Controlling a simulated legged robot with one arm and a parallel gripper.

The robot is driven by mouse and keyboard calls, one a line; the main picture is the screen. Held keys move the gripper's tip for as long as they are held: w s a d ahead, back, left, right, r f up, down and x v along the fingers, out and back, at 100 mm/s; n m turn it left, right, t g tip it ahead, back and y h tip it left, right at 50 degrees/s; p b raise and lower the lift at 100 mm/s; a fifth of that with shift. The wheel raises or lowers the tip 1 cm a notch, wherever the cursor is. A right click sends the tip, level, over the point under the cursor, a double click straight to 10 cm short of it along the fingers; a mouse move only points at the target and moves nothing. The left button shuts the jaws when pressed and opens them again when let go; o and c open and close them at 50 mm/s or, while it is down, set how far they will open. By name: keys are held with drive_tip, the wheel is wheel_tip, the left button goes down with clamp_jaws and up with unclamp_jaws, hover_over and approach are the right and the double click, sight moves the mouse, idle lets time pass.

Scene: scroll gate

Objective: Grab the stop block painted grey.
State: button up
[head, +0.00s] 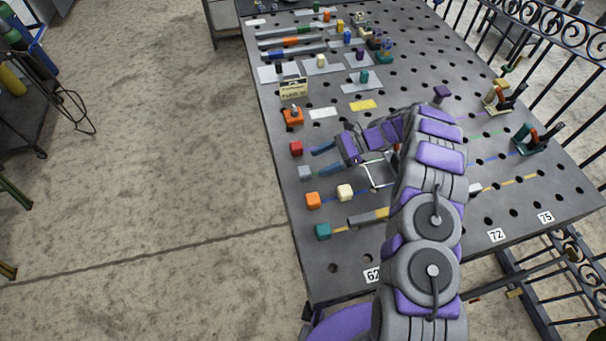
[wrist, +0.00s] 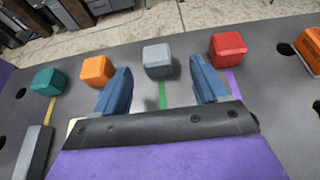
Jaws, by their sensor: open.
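The grey stop block (head: 305,172) is a small cube near the table's left edge, between a red block (head: 296,149) and an orange block (head: 313,200). In the wrist view the grey block (wrist: 157,60) sits beyond my fingertips, in line with the gap between them, on a green line. My gripper (head: 322,160) is open and empty, with its blue fingers pointing at the block. In the wrist view the gripper (wrist: 163,80) has one finger on each side of the gap, and neither is seen touching the block.
A teal block (head: 322,231) and a cream block (head: 345,192) stand nearby, with a grey bar (head: 368,219) beside them. An orange clamp-like piece (head: 292,116) lies beyond the red block. Bare floor lies left of the perforated table (head: 345,263).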

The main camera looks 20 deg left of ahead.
sight(306, 169)
drive_tip(key=shift+x, duration=0.75)
drive_tip(key=shift+s, duration=0.3)
drive_tip(key=shift+s+f+b, duration=0.2)
drive_tip(key=shift+s+b, duration=0.15)
drive_tip(key=shift+s+a+f, duration=0.25)
drive_tip(key=shift+s+a, duration=0.05)
drive_tip(key=shift+a, duration=0.15)
drive_tip(key=shift+s+a+f, duration=0.1)
drive_tip(key=shift+a+f, duration=0.05)
drive_tip(key=shift+a, duration=0.2)
drive_tip(key=shift+a+f, duration=0.2)
drive_tip(key=shift+a, duration=0.8)
drive_tip(key=shift+c, duration=0.2)
drive_tip(key=shift+a, duration=0.1)
drive_tip(key=shift+c, duration=0.7)
drive_tip(key=shift+d+r, duration=0.15)
drive_tip(key=shift+d, duration=0.75)
drive_tip(key=c, duration=0.6)
drive_tip(key=shift+s+a, duration=0.1)
drive_tip(key=shift+a, duration=0.3)
drive_tip(key=c, duration=0.5)
